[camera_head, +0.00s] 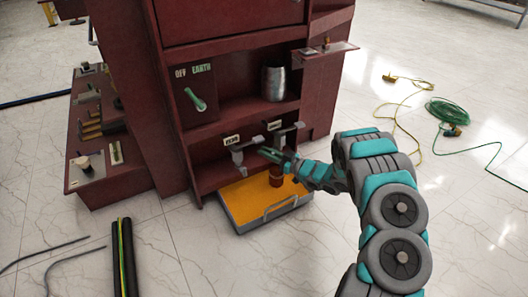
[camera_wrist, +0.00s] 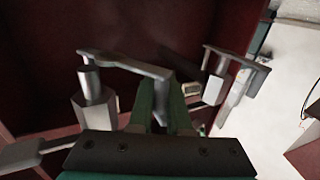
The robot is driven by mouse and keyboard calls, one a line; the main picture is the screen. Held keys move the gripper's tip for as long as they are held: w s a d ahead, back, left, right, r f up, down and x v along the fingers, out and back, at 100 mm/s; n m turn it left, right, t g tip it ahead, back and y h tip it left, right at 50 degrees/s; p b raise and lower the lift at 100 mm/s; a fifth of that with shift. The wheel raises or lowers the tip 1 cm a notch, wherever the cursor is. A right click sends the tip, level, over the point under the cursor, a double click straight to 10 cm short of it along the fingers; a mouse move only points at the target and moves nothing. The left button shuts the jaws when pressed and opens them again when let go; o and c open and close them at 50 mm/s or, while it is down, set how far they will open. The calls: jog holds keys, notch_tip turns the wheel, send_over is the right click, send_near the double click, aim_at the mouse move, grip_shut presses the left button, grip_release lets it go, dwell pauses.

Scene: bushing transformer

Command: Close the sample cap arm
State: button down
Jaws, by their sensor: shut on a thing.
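My gripper (camera_head: 268,153) reaches into the low bay of the dark red cabinet, between two grey taps. The left tap (camera_head: 237,153) and the right tap (camera_head: 288,132) each have a small label above them. In the wrist view, a grey cap arm (camera_wrist: 125,63) runs from the top of a hexagonal tap body (camera_wrist: 95,105) and bends down between my green fingers (camera_wrist: 163,105). The fingers are shut on its bent end. A second grey tap with an arm (camera_wrist: 225,72) shows farther right, apart from my fingers. Which tap carries the held arm is unclear in the head view.
A yellow-topped tray (camera_head: 245,203) with a metal handle lies below the taps, with a reddish-brown cup (camera_head: 276,177) on it. A metal can (camera_head: 274,82) stands on the shelf above. A small side shelf (camera_head: 325,50) juts out right. Cables (camera_head: 447,110) lie on the floor.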

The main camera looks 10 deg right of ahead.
jog(key=shift+b+v, duration=0.3)
jog(key=shift+v, duration=0.65)
jog(key=shift+s+d+f+n+g+y, duration=0.1)
jog(key=shift+d+n+g+y, duration=0.65)
jog(key=shift+g, duration=0.25)
jog(key=c, duration=0.9)
grip_release()
jog(key=shift+o, duration=0.2)
jog(key=v, duration=0.7)
jog(key=shift+s+d, duration=0.25)
jog(key=shift+d, duration=0.1)
